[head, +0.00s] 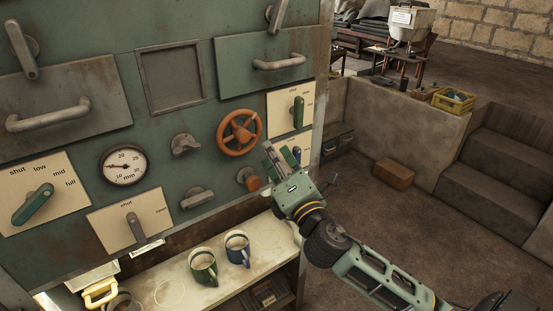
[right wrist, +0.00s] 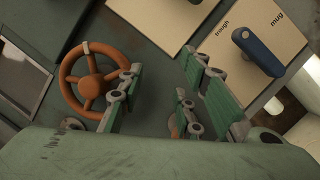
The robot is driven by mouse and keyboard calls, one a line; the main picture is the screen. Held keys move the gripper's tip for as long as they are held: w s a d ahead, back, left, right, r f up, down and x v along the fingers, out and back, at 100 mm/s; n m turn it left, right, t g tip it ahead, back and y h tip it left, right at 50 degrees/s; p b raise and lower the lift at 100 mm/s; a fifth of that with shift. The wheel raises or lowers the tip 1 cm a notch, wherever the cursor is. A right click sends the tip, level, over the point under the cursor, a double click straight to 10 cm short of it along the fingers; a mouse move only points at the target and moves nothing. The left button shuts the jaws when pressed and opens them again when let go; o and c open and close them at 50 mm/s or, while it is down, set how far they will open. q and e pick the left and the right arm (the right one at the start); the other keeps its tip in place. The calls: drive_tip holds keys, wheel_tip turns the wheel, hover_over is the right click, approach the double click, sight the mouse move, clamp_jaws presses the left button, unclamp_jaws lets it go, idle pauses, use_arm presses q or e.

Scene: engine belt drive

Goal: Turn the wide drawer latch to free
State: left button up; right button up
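Two grey metal latches show on the green panel in the head view. One latch (head: 23,50) sits above the left drawer front (head: 95,85) with its long grey handle. The other latch (head: 278,13) sits above the right drawer front (head: 232,65). No label shows which drawer is the wide one. My right gripper (head: 278,157) is in front of the panel's lower right, below the right drawer and right of the orange wheel. In the right wrist view its fingers (right wrist: 165,100) are apart, with nothing between them. My left gripper is not in view.
The orange handwheel (head: 239,132) and an orange knob (head: 249,179) are close to my right gripper. A blue lever (right wrist: 257,52) sits on a plate reading trough and mug.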

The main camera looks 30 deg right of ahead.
drive_tip(key=shift+w+d+f, duration=0.15)
drive_tip(key=shift+f, duration=0.35)
